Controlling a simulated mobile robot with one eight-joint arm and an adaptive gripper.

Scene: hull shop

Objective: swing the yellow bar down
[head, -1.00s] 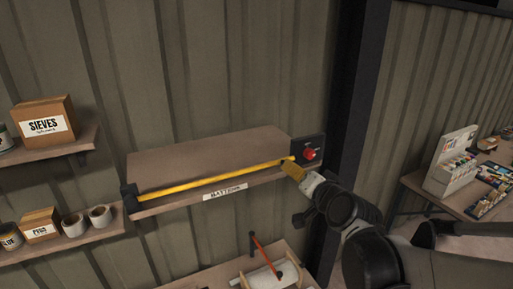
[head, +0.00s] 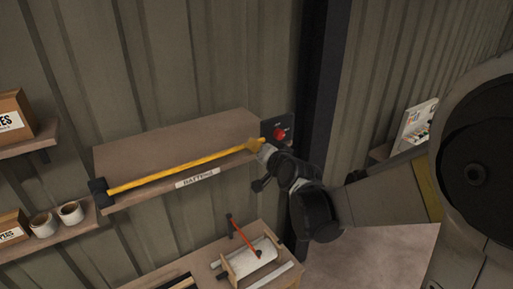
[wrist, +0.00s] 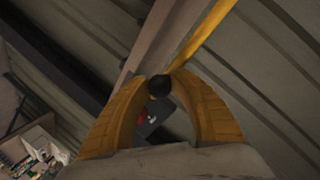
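The yellow bar (head: 180,172) runs along the front of a shelf, from a black bracket (head: 98,190) at the left to the shelf's right end. My gripper (head: 257,147) is at the bar's right end. In the wrist view the bar (wrist: 205,33) runs up and to the right, and its dark round end (wrist: 158,85) sits between the tips of my two yellow fingers (wrist: 158,82). Whether both fingers press on it is unclear. The right fingertip partly hides the bar beside its end.
The shelf (head: 165,143) is labelled BATTENS. A red knob on a dark plate (head: 279,132) is on the wall just right of it. Below is a bench with a white roll and red-handled tool (head: 245,240). Side shelves at left hold boxes and rolls (head: 70,212). A dark post (head: 322,110) stands right.

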